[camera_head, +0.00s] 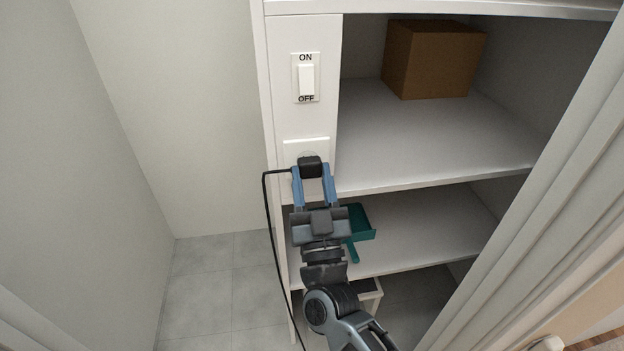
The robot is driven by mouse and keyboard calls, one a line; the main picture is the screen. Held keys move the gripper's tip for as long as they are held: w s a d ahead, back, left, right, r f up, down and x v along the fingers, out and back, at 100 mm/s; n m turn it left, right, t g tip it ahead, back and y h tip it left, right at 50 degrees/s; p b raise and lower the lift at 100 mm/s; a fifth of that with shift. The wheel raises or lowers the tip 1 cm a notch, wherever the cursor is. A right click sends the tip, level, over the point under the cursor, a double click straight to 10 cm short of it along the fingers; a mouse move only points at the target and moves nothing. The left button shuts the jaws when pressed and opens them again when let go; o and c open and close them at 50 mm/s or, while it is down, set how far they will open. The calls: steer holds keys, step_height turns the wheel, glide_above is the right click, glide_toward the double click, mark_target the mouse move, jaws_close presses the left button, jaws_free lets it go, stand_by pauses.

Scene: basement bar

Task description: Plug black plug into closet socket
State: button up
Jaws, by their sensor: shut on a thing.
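The black plug (310,167) is held between the blue fingers of my gripper (312,174). Its black cord (266,215) leaves the plug to the left and hangs down along the closet's front edge. The closet socket (307,147) is a white plate on the white panel, just beyond the plug. The plug and fingers cover the plate's lower part. The plug is at or very near the socket's face; I cannot tell whether it touches or is inserted.
A white ON/OFF switch (306,78) is above the socket. A cardboard box (433,58) sits on the upper shelf (435,140). A teal dustpan-like object (362,222) is on the lower shelf (440,228). A pale wall (130,110) stands left, with open tiled floor (215,285). A door edge (535,190) is at right.

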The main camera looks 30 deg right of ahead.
steer(key=shift+w+d, duration=0.15)
steer(key=shift+w, duration=0.35)
stand_by(0.7)
steer(key=o, duration=1.1)
steer(key=shift+b+v, duration=0.6)
steer(key=shift+v, duration=3.35)
